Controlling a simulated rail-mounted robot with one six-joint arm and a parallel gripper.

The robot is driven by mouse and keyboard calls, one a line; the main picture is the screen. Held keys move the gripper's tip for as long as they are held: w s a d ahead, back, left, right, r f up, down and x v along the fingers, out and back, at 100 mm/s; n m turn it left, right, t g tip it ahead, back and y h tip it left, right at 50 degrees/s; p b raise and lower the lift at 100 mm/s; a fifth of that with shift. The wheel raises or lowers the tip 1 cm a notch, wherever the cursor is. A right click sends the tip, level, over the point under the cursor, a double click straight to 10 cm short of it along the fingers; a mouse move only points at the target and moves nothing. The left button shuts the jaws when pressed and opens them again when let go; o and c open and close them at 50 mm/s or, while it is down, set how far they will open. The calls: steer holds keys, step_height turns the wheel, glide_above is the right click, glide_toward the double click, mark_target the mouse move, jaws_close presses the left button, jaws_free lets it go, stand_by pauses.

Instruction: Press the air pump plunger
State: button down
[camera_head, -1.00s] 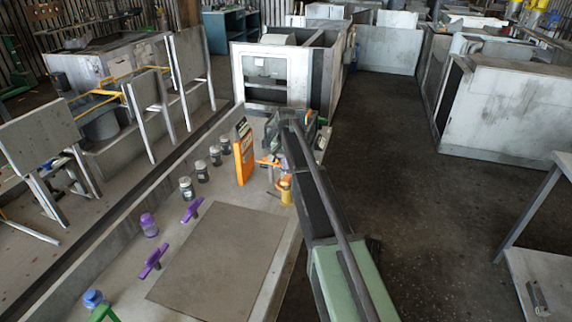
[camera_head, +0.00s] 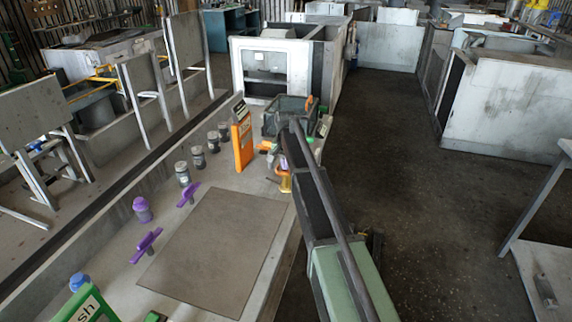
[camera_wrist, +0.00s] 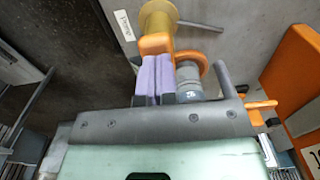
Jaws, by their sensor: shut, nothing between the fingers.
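The air pump appears to be the orange and yellow piece on the bench; its yellow body (camera_head: 284,184) shows beside my arm in the head view. In the wrist view the yellow cylinder (camera_wrist: 157,16) is at the top centre. An orange block (camera_wrist: 156,43), which looks like its plunger handle, lies between the cylinder and my fingers. My gripper (camera_wrist: 157,62) is shut and empty, its lavender fingertips together right at the orange block. I cannot tell whether they touch it. In the head view my arm largely hides the gripper.
An orange sign (camera_head: 242,143) stands left of the pump. Dark jars (camera_head: 198,156) line the bench's left side, with purple-handled parts (camera_head: 146,246) nearer. A flat grey mat (camera_head: 215,250) leaves clear room. In the wrist view a grey cylinder (camera_wrist: 188,79) sits close right of my fingers.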

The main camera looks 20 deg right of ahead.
steer(key=shift+s, duration=0.15)
step_height(320, 180, up, 14)
steer(key=p, duration=1.4)
stand_by(0.4)
steer(key=f+b, duration=1)
steer(key=f, duration=0.1)
steer(key=shift+w+b, duration=0.25)
steer(key=shift+b, duration=0.05)
steer(key=shift+r, duration=0.1)
